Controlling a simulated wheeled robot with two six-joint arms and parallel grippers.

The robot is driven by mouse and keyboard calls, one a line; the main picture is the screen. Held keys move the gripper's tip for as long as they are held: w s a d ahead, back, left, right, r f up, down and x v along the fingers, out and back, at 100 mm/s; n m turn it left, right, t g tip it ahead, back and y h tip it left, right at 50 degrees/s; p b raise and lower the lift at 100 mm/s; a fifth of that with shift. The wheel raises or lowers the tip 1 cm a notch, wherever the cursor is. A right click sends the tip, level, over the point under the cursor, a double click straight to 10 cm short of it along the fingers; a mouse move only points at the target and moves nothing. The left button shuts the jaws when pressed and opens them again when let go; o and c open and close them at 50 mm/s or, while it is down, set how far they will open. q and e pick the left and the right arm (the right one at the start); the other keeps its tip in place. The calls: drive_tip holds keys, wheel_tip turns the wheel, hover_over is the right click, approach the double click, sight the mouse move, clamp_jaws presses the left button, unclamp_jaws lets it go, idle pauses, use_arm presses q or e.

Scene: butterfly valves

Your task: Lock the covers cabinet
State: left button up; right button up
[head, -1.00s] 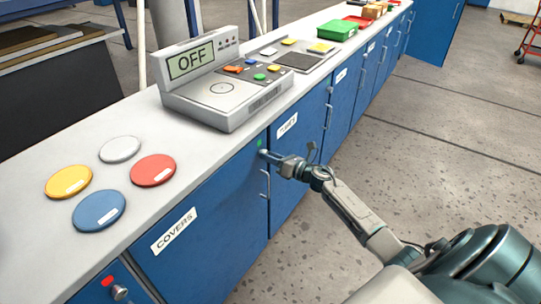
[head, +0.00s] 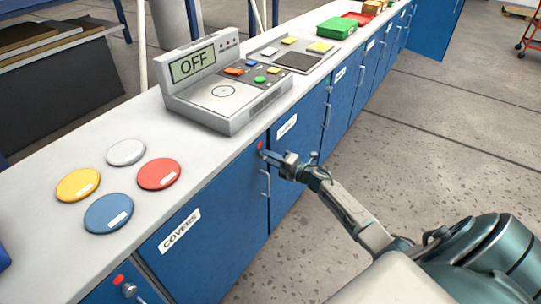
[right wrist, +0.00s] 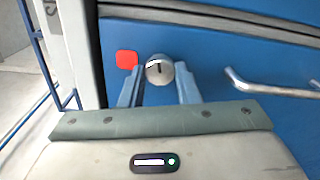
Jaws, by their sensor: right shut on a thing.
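The blue covers cabinet (head: 205,245) has a white COVERS label (head: 179,230) on its door. A small red indicator (head: 260,146) shows at the door's upper right corner; in the right wrist view the red indicator (right wrist: 127,60) is left of a round silver lock knob (right wrist: 159,71) with a dark slot mark. My right gripper (head: 270,157) is at this corner, and in the right wrist view its fingers (right wrist: 159,80) are shut on the knob, one on each side. In the head view the gripper hides the knob. My left gripper is out of view.
The door handle (head: 266,184) is just below my right gripper. Yellow (head: 77,185), white (head: 126,152), red (head: 158,173) and blue (head: 108,213) discs lie on the counter. A device reading OFF (head: 222,90) stands further along.

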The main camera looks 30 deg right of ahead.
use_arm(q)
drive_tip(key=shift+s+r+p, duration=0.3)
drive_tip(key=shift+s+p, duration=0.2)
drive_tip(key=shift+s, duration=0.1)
use_arm(e)
drive_tip(key=shift+m, duration=1.1)
drive_tip(key=o, duration=1)
drive_tip(key=shift+s, duration=0.1)
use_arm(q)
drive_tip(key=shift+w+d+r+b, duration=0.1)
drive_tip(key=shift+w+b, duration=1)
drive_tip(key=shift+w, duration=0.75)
use_arm(e)
drive_tip(key=shift+v, duration=5.35)
